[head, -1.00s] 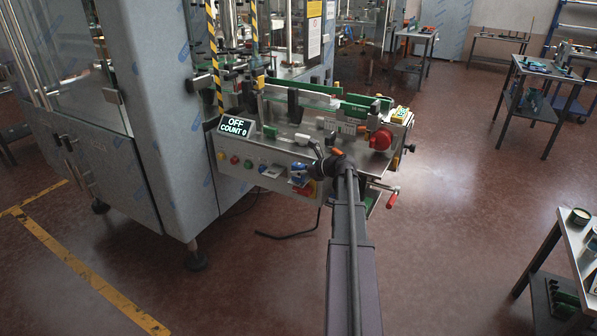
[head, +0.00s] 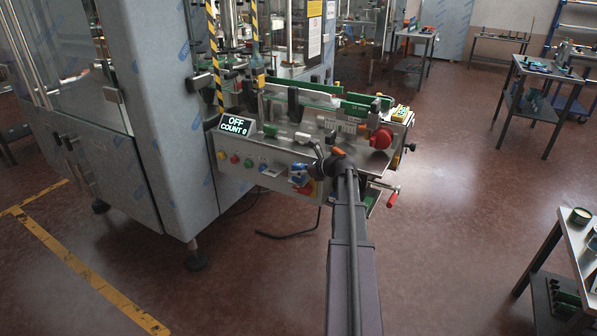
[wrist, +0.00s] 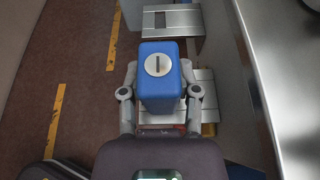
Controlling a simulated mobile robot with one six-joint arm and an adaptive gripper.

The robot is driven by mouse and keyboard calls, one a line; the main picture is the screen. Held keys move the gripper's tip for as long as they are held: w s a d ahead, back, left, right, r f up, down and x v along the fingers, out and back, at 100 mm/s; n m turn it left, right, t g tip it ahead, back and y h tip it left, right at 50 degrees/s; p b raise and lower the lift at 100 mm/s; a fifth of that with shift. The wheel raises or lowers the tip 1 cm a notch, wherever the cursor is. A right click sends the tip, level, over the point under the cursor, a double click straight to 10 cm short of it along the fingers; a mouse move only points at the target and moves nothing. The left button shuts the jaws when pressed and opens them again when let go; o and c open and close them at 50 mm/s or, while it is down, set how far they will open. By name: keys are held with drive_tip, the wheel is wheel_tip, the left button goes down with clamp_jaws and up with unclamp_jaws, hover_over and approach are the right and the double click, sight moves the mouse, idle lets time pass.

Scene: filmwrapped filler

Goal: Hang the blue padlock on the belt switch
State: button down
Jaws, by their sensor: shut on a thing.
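The blue padlock (head: 297,172) is at the front panel of the conveyor machine in the head view. In the wrist view the padlock (wrist: 162,88) fills the space between the two grey fingers, its round keyhole disc facing the camera. My gripper (wrist: 160,98) is shut on it from both sides. The belt switch (head: 309,194), a red and yellow part, shows just below the padlock in the head view, partly covered by my arm. The padlock's shackle is hidden, so I cannot tell whether it touches the switch.
The panel (head: 232,175) carries several coloured buttons left of the padlock. A cable lies on the floor below. The floor in front is open.

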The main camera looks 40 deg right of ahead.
drive_tip(key=shift+f, duration=0.1)
drive_tip(key=shift+c, duration=1.3)
unclamp_jaws()
drive_tip(key=shift+r, duration=0.2)
wheel_tip(320, 180, up, 10)
drive_tip(key=p, duration=1)
drive_tip(key=shift+f, duration=0.1)
